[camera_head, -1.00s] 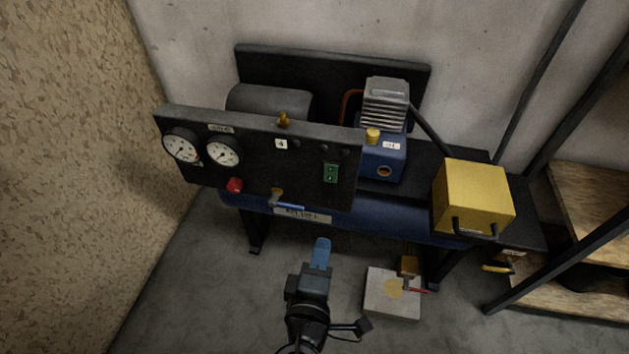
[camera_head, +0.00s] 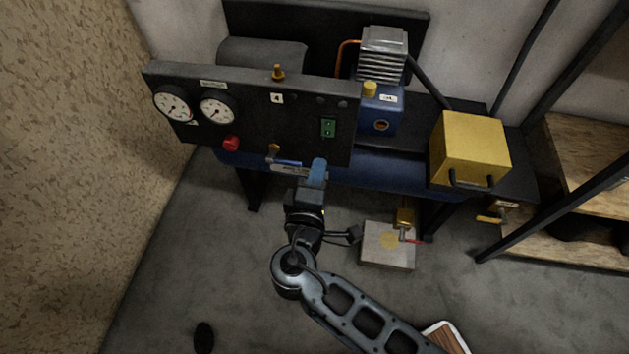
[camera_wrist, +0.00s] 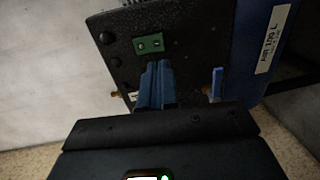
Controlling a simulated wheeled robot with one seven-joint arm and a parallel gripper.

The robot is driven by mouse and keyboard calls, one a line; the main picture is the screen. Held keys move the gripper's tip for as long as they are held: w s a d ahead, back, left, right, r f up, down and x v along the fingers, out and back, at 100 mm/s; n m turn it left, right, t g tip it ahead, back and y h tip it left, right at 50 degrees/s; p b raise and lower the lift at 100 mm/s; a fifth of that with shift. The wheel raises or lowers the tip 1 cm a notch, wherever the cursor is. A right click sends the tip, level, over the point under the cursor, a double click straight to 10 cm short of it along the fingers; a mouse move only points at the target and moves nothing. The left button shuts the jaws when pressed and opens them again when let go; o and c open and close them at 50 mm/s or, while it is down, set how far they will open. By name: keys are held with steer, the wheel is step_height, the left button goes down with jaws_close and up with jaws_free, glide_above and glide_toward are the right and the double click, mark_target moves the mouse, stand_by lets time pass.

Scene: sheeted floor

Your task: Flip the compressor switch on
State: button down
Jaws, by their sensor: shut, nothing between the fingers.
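The compressor (camera_head: 383,112) stands against the wall with a black control panel (camera_head: 250,130) at its front. My gripper (camera_head: 318,165) is shut and empty, with blue fingers pointing at the panel below the green plate. In the wrist view the gripper (camera_wrist: 157,68) appears close under the plate. I cannot tell whether it touches. The switch's on or off state is too small to tell.
Two gauges (camera_head: 195,107), a red knob (camera_head: 231,143) and a blue-handled valve (camera_head: 285,161) are on the panel. A yellow box (camera_head: 468,149) stands to the right. A grey block (camera_head: 387,245) lies on the floor, beside a shelf (camera_head: 570,270).

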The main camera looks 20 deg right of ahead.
mark_target(327, 136)
steer(key=x, duration=0.7)
steer(key=shift+r+p, duration=0.1)
steer(key=shift+p, duration=0.2)
steer(key=shift+w+d, duration=0.3)
steer(key=shift+w, duration=0.05)
steer(key=shift+f, duration=0.2)
steer(key=shift+w+f+b, duration=0.1)
steer(key=shift+b, duration=0.2)
steer(key=shift+d, duration=0.1)
